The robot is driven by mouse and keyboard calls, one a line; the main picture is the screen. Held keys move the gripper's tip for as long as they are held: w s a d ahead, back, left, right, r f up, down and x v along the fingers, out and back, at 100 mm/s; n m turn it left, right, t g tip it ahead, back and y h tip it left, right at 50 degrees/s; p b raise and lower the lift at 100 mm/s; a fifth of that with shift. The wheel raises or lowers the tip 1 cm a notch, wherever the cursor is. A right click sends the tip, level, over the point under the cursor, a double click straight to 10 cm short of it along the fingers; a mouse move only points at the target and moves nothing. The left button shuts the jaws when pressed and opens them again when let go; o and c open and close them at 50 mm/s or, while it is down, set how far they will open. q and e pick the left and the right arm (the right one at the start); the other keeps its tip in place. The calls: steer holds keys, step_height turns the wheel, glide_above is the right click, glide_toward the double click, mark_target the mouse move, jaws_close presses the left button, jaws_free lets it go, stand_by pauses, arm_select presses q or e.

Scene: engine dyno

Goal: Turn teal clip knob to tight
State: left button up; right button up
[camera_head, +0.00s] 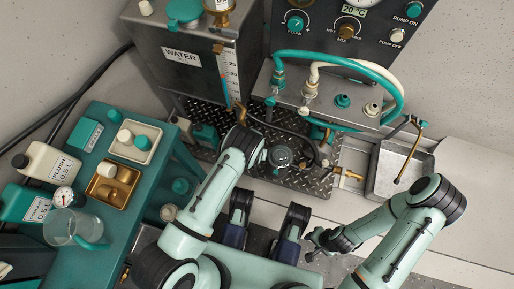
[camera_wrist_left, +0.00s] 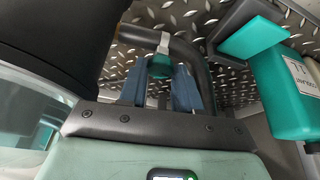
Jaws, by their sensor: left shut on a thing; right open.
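The teal clip knob (camera_wrist_left: 159,67) is small, beside a black hose (camera_wrist_left: 185,52) in the left wrist view. The two blue fingers of my left gripper (camera_wrist_left: 158,80) are on either side of it, shut on it. In the head view my left forearm reaches toward the engine, and I cannot make out the left gripper or the knob behind it. My right gripper (camera_head: 314,243) is open and empty at the lower middle of the head view, apart from the rig. No tight mark on the knob is readable.
A teal coolant jug (camera_wrist_left: 283,88) stands close to the right of my left gripper, on tread plate (camera_wrist_left: 228,80). The water tank (camera_head: 180,58) and hose panel (camera_head: 318,104) stand behind. A grey tray (camera_head: 385,178) is at right; a teal cart (camera_head: 125,205) is at left.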

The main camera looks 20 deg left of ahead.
arm_select(q)
steer(key=shift+a+m, duration=0.2)
steer(key=shift+m, duration=0.4)
steer(key=shift+m+h, duration=0.6)
steer(key=shift+m, duration=0.5)
steer(key=o, duration=1.1)
steer(key=shift+c, duration=0.2)
